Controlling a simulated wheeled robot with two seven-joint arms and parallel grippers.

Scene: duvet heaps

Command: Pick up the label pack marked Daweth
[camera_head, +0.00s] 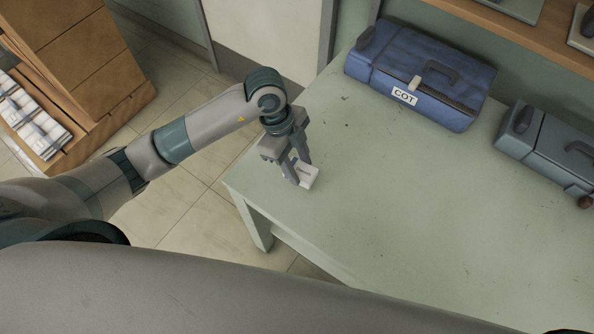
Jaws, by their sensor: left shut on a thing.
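A small white label pack (309,176) is between the fingers of my left gripper (299,174), near the left corner of the pale green table. My left gripper points down and is shut on the pack. There is dark marking on the pack, but it is too small to read. I cannot tell whether the pack touches the tabletop. My right gripper is not in view.
The pale green table (400,215) is mostly clear. A blue case (425,75) labelled COT and a grey-blue case (555,145) stand at its back. A wooden shelf (530,35) is above them. A wooden cabinet (85,60) with folded cloths (30,115) stands at left.

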